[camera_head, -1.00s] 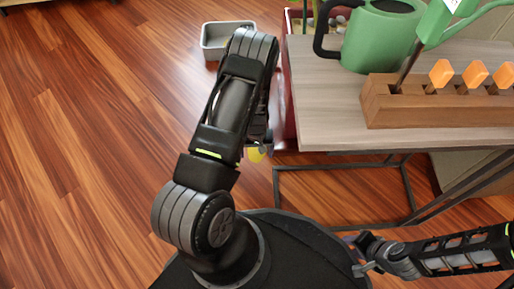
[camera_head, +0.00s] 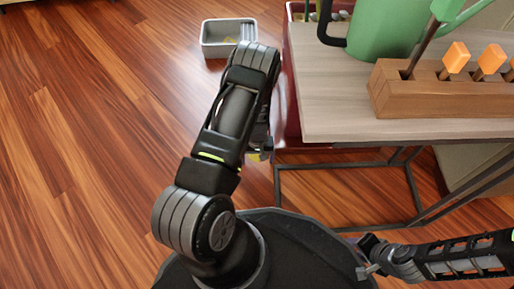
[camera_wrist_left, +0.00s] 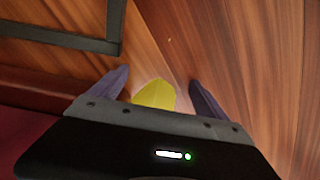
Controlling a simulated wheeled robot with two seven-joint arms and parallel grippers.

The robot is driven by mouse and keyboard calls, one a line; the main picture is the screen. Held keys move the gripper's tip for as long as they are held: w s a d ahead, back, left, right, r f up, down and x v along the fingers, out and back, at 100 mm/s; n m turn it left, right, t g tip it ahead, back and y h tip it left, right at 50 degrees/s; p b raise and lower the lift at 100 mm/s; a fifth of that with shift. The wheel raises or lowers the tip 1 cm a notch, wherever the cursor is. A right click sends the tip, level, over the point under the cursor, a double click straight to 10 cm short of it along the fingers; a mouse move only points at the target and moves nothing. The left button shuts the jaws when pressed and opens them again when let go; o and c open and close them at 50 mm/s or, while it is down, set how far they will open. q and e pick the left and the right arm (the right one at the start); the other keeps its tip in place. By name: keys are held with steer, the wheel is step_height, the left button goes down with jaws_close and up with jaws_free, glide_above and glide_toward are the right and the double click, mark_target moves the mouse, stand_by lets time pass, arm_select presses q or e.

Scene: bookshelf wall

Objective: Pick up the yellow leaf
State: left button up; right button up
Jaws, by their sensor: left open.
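The yellow leaf (camera_wrist_left: 155,95) lies between the two spread fingers of my left gripper (camera_wrist_left: 159,86) in the left wrist view, with a gap on each side. Its lower end is hidden behind the gripper body. In the head view, only a bit of yellow (camera_head: 254,157) shows beside my left gripper (camera_head: 263,153), which my own arm mostly hides. My left gripper is open. My right gripper (camera_head: 367,262) is at the lower right, away from the leaf, and its jaw gap is unclear.
A grey bin (camera_head: 213,48) with something yellowish inside stands on the wooden floor. A table (camera_head: 325,100) on a dark metal frame holds a green watering can (camera_head: 385,35) and a wooden block (camera_head: 430,105) with orange-handled tools. A red container (camera_head: 291,115) stands beside it. The left floor is clear.

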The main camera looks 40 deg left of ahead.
stand_by(0.8)
arm_select(q)
steer(key=c, duration=0.9)
